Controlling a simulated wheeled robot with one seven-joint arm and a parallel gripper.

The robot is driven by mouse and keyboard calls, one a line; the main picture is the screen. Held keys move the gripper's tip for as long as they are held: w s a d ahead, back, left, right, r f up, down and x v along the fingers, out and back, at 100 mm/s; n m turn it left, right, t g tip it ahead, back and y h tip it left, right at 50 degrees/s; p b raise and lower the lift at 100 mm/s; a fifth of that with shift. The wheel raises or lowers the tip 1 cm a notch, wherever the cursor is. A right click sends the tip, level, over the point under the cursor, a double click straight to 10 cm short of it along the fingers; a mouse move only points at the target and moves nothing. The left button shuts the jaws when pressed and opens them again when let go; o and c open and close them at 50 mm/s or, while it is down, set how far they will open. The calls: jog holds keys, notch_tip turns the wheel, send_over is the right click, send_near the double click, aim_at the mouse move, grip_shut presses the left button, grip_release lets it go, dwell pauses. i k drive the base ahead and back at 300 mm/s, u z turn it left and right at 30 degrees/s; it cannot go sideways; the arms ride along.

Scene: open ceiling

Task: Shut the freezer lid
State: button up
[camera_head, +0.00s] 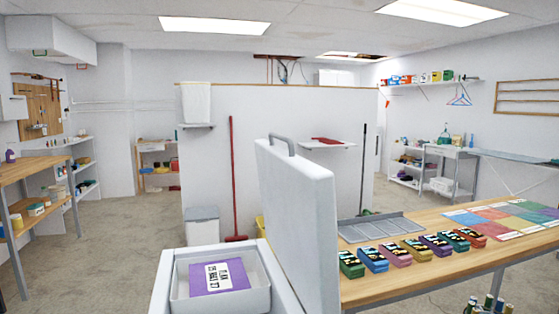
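The freezer (163,285) is a white chest at the bottom centre, cut off by the lower picture edge. Its thick white lid (305,225) stands raised, nearly upright, along the right side of the opening. A grey bar handle (283,141) is on the lid's top edge. Inside the opening is a white bin (258,301) holding a purple box (228,272) with a white label. The label's writing is not clear to me. My gripper is not in view.
Right of the lid, a wooden table (393,291) bears several coloured boxes (397,253), a grey tray (382,228) and coloured sheets. Behind stand a white partition (207,165), a red broom (232,180) and a white bin (203,225). Open floor (110,255) lies left of the freezer.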

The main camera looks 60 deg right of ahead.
aim_at(299, 201)
jog(key=z, duration=2.15)
